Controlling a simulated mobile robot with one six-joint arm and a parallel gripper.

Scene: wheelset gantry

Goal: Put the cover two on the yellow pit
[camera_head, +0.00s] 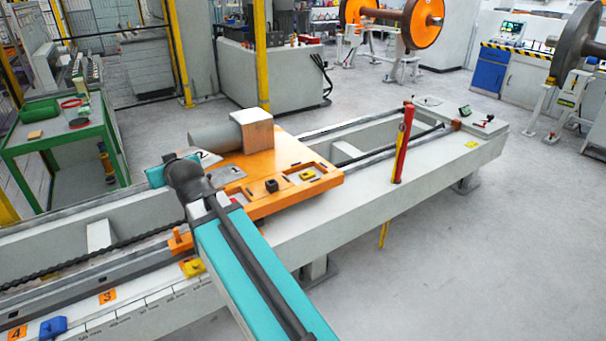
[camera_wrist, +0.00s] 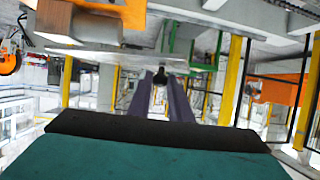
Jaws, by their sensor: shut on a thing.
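My gripper (camera_wrist: 161,78) is shut on a small black knob below a thin grey plate in the wrist view. This plate (camera_wrist: 110,57) appears to be the cover; I cannot read a number on it. In the head view, grey plates show beside my dark wrist, at the left edge of the orange table (camera_head: 265,163); which one is held is unclear, and my fingertips are hidden. A yellow square (camera_head: 307,175), apparently the yellow pit, lies in a recess on the right part of the orange table, to the right of my wrist.
A grey cylinder with a wooden block (camera_head: 254,130) rises at the table's back. A red post (camera_head: 403,145) stands at the gantry's near side. A green-framed table (camera_head: 62,125) is at the left.

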